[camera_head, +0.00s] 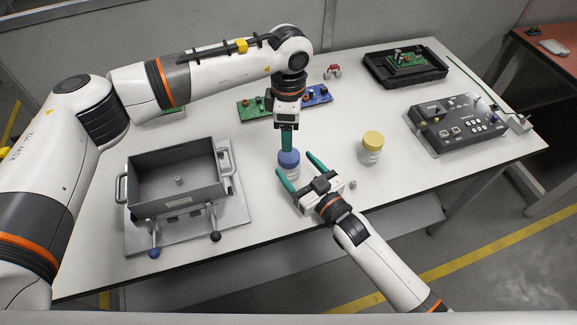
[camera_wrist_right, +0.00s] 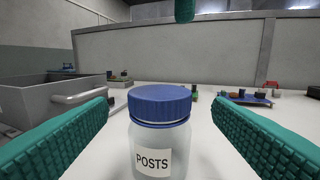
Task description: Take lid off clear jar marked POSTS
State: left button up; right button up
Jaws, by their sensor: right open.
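The clear jar marked POSTS (camera_wrist_right: 152,160) stands upright on the table with its blue lid (camera_wrist_right: 160,103) on. In the head view the blue lid (camera_head: 289,159) shows near the table's middle, with the jar body (camera_head: 289,172) partly hidden. My right gripper (camera_head: 294,164) is open, its green fingers spread on either side of the jar, with gaps to it in the wrist view. My left gripper (camera_head: 287,148) points down just above the lid. It is seen edge-on, so its opening is hidden; a green fingertip (camera_wrist_right: 185,10) shows above the lid in the wrist view.
A jar with a yellow lid (camera_head: 372,141) stands to the right. A grey open metal box (camera_head: 178,205) with handles stands to the left. Circuit boards (camera_head: 318,95) lie behind. A control box (camera_head: 459,124) and a black tray (camera_head: 376,68) are at the right.

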aim_at(289, 155)
jog(key=shift+x, duration=2.05)
grip_shut()
pick_arm(q)
jog(key=m, duration=0.5)
jog(key=shift+m, duration=0.3)
jog(key=m, duration=0.6)
jog(key=shift+m, duration=0.4)
jog(key=m, duration=0.6)
jog(key=shift+m, duration=0.4)
jog(key=m, duration=0.7)
jog(key=shift+f+m, duration=0.4)
jog(key=shift+f, duration=3.6)
